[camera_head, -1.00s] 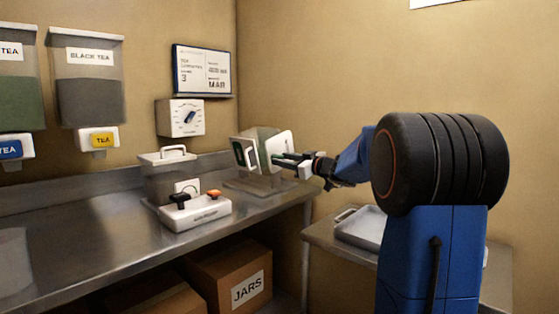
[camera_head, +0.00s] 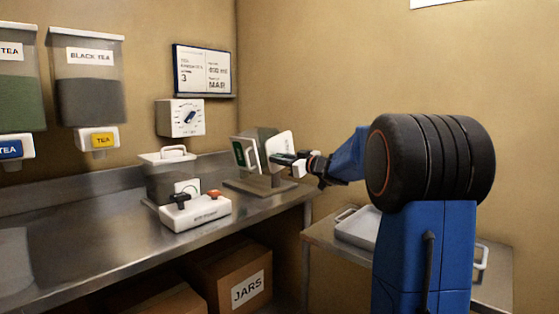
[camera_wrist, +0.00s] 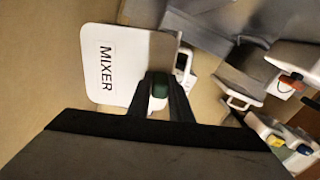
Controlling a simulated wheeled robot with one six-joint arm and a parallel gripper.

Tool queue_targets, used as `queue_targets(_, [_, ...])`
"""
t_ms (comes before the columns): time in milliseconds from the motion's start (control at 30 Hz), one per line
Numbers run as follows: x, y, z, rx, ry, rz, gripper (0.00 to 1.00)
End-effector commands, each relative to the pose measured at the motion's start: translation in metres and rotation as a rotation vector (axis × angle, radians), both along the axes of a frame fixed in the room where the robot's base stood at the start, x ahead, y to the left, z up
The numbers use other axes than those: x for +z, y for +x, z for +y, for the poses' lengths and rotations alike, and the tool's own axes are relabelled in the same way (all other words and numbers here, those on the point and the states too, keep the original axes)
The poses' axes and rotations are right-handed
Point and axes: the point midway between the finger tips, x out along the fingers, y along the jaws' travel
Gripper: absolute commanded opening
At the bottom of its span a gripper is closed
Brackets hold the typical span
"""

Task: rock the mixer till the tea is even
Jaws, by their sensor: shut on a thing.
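The mixer (camera_head: 256,150) stands at the right end of the steel counter on a flat base, with pale side plates and a dark green-grey body between them. In the wrist view its white plate labelled MIXER (camera_wrist: 112,65) is close and tilted. My gripper (camera_head: 290,160) reaches in from the right. The tea inside the mixer cannot be made out.
A white device with black and orange knobs (camera_head: 195,212) and a lidded container (camera_head: 166,180) stand left of the mixer. Tea dispensers (camera_head: 88,90) hang on the wall. A metal tray (camera_head: 358,228) sits on the lower side table. Bare counter (camera_head: 90,235) lies at the left.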

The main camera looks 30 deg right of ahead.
Motion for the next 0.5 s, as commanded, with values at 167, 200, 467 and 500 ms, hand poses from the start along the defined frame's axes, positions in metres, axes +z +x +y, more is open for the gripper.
queue_targets(167, [0.003, 0.0, 0.001, 0.0, 0.044, 0.016, 0.0])
queue_targets(200, [0.003, 0.0, 0.001, 0.0, 0.061, 0.022, 0.0])
queue_targets(467, [0.014, -0.001, 0.002, 0.001, 0.237, 0.087, 0.0])
queue_targets(500, [0.016, -0.001, 0.002, 0.001, 0.272, 0.1, 0.0])
